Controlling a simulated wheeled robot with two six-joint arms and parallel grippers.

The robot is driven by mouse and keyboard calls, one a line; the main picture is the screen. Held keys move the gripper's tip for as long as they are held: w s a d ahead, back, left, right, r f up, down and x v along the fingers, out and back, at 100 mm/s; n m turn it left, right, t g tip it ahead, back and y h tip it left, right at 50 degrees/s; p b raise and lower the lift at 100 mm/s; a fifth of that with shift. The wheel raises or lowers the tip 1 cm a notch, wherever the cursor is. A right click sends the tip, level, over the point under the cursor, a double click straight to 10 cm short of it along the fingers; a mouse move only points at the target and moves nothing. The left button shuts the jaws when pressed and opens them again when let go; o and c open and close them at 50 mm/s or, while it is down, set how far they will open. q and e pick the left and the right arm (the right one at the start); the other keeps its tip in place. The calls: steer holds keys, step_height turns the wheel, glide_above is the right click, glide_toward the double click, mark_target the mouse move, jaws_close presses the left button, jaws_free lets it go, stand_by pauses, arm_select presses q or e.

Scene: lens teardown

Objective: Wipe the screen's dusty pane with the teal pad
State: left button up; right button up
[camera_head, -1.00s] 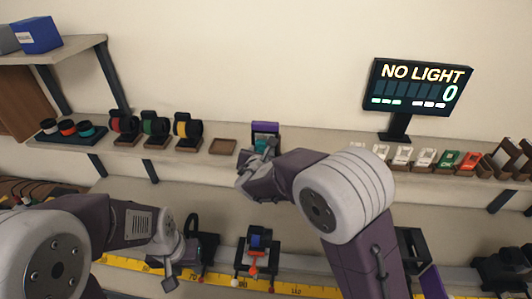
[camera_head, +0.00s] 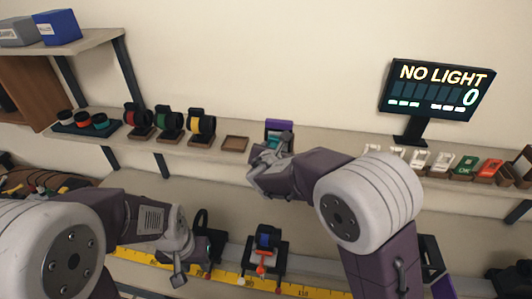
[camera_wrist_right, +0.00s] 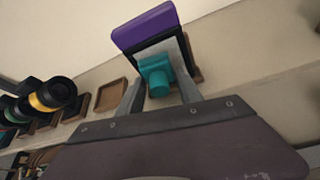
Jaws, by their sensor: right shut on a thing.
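The teal pad (camera_wrist_right: 156,76) is in my right gripper (camera_wrist_right: 158,94), its round grip between the two fingers. The screen (camera_wrist_right: 143,27) has a purple top and a dark frame, with a pale grey pane (camera_wrist_right: 174,48). The pad is in front of this pane and appears against it, though contact is unclear. In the head view the screen (camera_head: 279,125) stands on the long shelf, with my right gripper (camera_head: 262,152) in front, hiding its lower part. My left gripper (camera_head: 178,277) hangs low by the yellow ruler; its finger opening is not clear.
A display (camera_head: 437,90) reads "NO LIGHT" and 0. Left of the screen are an empty brown tray (camera_head: 235,143) and dark holders with coloured rings (camera_head: 170,122). White, green and red cards (camera_head: 442,161) stand right.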

steer(key=shift+s+d, duration=0.1)
steer(key=shift+d, duration=0.45)
steer(key=d+b, duration=0.2)
steer(key=d, duration=0.1)
steer(key=shift+s+f, duration=0.1)
steer(key=shift+s, duration=0.2)
steer(key=shift+d+b, duration=0.25)
steer(key=shift+b, duration=0.05)
steer(key=a, duration=0.3)
steer(key=shift+w+a+r+p, duration=0.2)
steer(key=shift+w+a+p, duration=0.25)
steer(key=shift+a+p, duration=0.2)
steer(key=shift+a, duration=0.3)
steer(key=shift+w+a+f, duration=0.1)
steer(key=shift+w+a, duration=0.1)
steer(key=shift+a, duration=1)
